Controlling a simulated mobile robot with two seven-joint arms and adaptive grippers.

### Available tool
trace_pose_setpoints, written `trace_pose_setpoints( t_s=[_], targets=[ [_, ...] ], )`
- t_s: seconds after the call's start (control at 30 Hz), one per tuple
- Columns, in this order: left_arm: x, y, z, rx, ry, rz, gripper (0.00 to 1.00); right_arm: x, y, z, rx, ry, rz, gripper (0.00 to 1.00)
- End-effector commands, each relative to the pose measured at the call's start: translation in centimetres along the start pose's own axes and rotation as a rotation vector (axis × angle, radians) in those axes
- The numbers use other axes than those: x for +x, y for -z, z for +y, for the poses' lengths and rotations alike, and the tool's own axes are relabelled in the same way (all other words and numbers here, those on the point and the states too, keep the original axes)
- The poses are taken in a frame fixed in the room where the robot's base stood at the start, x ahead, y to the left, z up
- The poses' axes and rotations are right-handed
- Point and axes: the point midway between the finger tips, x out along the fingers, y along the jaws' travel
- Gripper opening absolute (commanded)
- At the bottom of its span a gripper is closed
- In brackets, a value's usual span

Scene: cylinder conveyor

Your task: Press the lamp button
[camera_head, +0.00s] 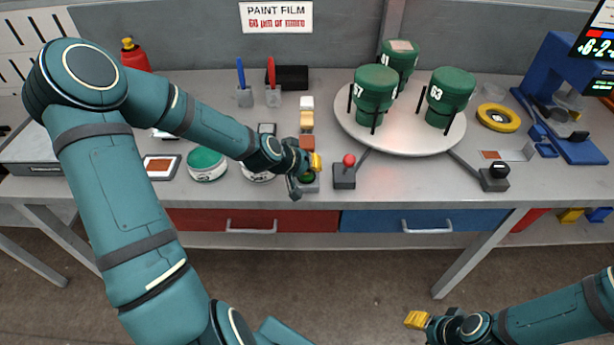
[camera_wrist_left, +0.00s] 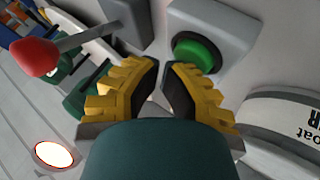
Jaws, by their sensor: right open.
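The green button (camera_head: 307,178) sits on a small grey box near the front edge of the bench, partly hidden by my left gripper. In the left wrist view the round green button (camera_wrist_left: 196,52) is in plain sight, set in a dark ring on its grey housing (camera_wrist_left: 222,22). My left gripper (camera_head: 306,172) is over the button's box. In the wrist view its yellow-backed fingers (camera_wrist_left: 161,68) nearly meet at the tips, with nothing held; the tips appear just beside the button. Contact cannot be made out. My right gripper (camera_head: 432,322) is low at the right, away from the bench, empty.
A red-ball lever (camera_head: 348,160) stands just right of the button; its ball (camera_wrist_left: 36,57) also shows in the wrist view. A round turntable (camera_head: 410,146) carries green cylinders. A black-knob lever (camera_head: 499,171) is farther right. Round tins (camera_head: 206,163) stand to the left.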

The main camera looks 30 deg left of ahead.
Motion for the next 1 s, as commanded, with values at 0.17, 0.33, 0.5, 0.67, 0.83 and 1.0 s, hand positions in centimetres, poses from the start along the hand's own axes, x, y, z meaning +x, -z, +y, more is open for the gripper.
trace_pose_setpoints(
  t_s=[0.17, 0.33, 0.5, 0.67, 0.83, 1.0],
  targets=[
    [0.1, -0.1, -0.1, 0.000, 0.000, -0.001, 0.00, 0.1, 0.0, 0.1, 0.000, 0.000, 0.000, 0.47],
    [0.0, 0.0, 0.0, 0.000, 0.000, -0.001, 0.00, -0.1, 0.0, 0.0, 0.000, 0.000, 0.000, 0.47],
    [-0.6, 0.4, 0.5, 0.000, 0.000, -0.001, 0.00, -0.7, 0.1, -0.3, 0.000, 0.000, 0.000, 0.47],
    [-1.2, 0.8, 0.9, 0.001, 0.000, -0.001, 0.00, -1.3, 0.1, -0.5, 0.000, 0.000, 0.000, 0.47],
    [-1.2, 0.9, 0.9, 0.001, 0.000, -0.001, 0.00, -1.3, 0.1, -0.5, 0.000, 0.000, 0.000, 0.47],
    [-1.2, 0.9, 0.9, 0.001, 0.000, -0.001, 0.00, -1.3, 0.1, -0.5, 0.000, 0.000, 0.000, 0.47]
  ],
)
